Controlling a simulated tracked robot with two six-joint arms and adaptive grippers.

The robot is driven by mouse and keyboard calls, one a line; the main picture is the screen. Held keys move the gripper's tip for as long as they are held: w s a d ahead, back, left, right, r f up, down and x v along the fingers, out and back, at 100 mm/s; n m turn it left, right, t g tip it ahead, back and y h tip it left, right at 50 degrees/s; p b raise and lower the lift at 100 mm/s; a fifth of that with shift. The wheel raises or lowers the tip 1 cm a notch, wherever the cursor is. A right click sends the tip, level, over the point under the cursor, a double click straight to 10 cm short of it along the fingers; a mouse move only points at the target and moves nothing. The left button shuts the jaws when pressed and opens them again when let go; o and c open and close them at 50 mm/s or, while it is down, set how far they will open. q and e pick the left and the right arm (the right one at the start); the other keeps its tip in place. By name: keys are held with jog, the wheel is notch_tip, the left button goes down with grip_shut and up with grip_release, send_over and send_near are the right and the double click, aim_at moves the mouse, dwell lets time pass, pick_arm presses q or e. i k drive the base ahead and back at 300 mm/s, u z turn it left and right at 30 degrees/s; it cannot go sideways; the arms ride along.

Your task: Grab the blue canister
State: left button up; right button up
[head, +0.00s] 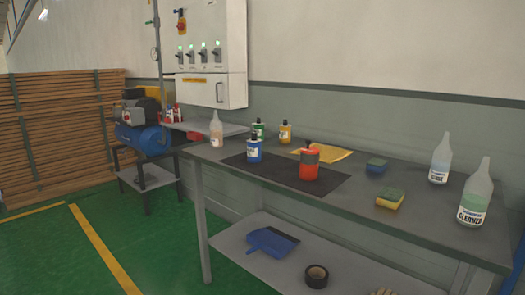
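The blue canister (254,150) is a small upright bottle with a dark cap and a pale label. It stands on the black mat (276,176) on the grey workbench, near the mat's left part. A green canister (258,131) and a yellow canister (285,132) of similar shape stand just behind it. A larger red canister (309,164) with a dark top stands on the mat to its right. Neither of my grippers shows in the head view.
The grey workbench (350,215) also holds a yellow cloth (328,154), two sponges (389,199) and clear bottles (474,195). A clear bottle (216,131) stands at the left end. The lower shelf holds a blue dustpan (271,242) and black tape (317,276). Green floor is open at left.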

aim_at(254, 148)
jog(key=z, duration=0.05)
jog(key=i, duration=0.85)
jog(key=u, duration=0.4)
